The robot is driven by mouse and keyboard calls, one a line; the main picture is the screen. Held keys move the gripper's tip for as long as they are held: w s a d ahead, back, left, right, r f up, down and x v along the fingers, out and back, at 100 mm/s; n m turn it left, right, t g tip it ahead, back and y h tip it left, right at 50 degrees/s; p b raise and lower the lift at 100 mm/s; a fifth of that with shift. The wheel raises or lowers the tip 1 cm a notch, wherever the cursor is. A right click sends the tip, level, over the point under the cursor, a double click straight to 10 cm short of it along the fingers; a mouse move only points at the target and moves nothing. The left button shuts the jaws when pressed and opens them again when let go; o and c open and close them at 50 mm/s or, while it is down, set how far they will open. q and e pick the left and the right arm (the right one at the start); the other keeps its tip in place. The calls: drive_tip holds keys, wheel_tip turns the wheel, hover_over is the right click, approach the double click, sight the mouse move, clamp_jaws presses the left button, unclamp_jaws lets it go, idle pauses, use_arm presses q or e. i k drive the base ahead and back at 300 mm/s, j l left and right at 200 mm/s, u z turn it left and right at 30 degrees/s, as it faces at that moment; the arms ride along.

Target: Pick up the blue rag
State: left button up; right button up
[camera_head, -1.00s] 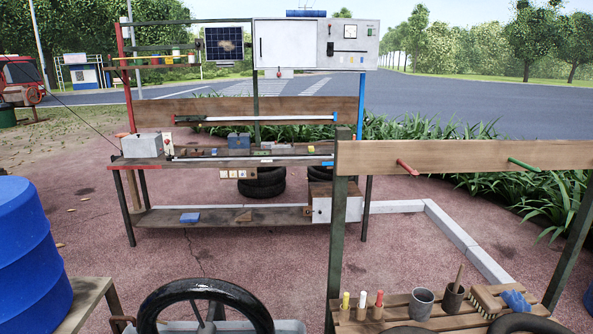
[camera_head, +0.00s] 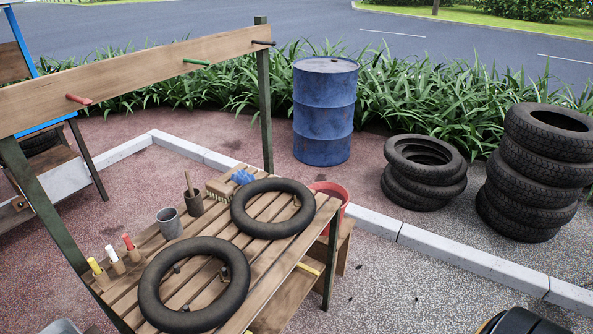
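The blue rag (camera_head: 242,177) lies crumpled at the back of the slatted wooden table (camera_head: 178,240), beside a brush (camera_head: 219,188) and just behind an inner tube (camera_head: 272,208). The tube's rim hides none or little of it. Neither of my grippers can be seen in the head view. A dark rounded shape at the bottom right edge cannot be made out clearly.
Another tube (camera_head: 194,284), a grey cup (camera_head: 169,223), a dark pot (camera_head: 193,202) and several markers (camera_head: 116,260) are on the table. A red bucket (camera_head: 331,194) stands beside it. A blue barrel (camera_head: 324,112) and tyre stacks (camera_head: 424,172) stand behind.

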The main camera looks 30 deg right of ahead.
sight(241, 177)
drive_tip(key=z, duration=0.7)
drive_tip(key=u, duration=1.55)
drive_tip(key=z, duration=1.55)
drive_tip(key=i+l, duration=0.15)
drive_tip(key=l, duration=0.2)
drive_tip(key=i+l, duration=0.15)
drive_tip(key=l, duration=0.25)
drive_tip(key=i+l, duration=0.15)
drive_tip(key=l, duration=0.2)
drive_tip(key=i+l+u, duration=0.1)
drive_tip(key=l, duration=0.25)
drive_tip(key=i+l, duration=0.15)
drive_tip(key=l, duration=0.25)
drive_tip(key=i+l, duration=0.15)
drive_tip(key=l, duration=0.25)
